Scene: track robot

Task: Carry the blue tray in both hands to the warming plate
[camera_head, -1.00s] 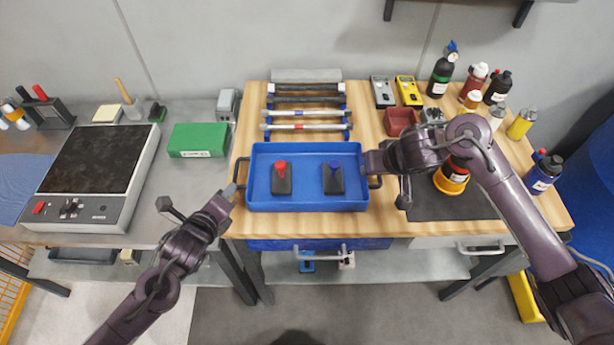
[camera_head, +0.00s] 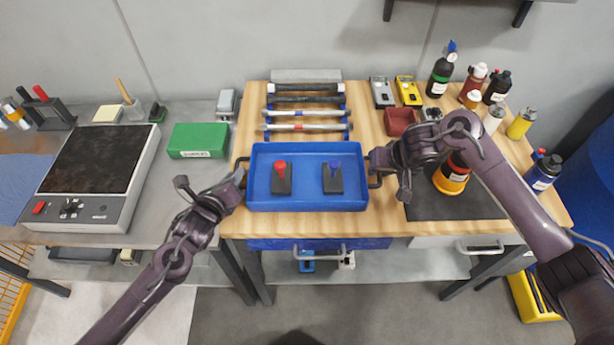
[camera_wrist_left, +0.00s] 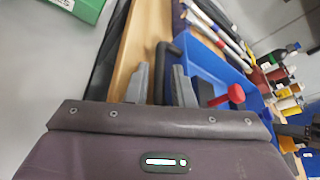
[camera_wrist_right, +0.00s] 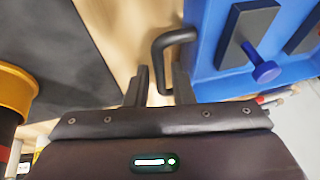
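The blue tray (camera_head: 308,202) lies on the wooden bench top. It holds a red-knobbed dark block (camera_head: 281,182) and a blue-knobbed dark block (camera_head: 333,182), and has a dark handle at each end. My left gripper (camera_head: 240,180) is at the left handle; in the left wrist view the handle (camera_wrist_left: 163,62) shows between its parted fingers (camera_wrist_left: 159,84). My right gripper (camera_head: 375,164) is at the right handle; in the right wrist view the handle (camera_wrist_right: 160,48) runs between its parted fingers (camera_wrist_right: 161,84). The warming plate (camera_head: 82,210), dark-topped, stands on the grey counter at left.
A green box (camera_head: 198,140) lies on the counter between plate and tray. A rack of rods (camera_head: 305,112) stands behind the tray. Several bottles, a red bin (camera_head: 401,122) and a dark mat (camera_head: 425,207) are on the right.

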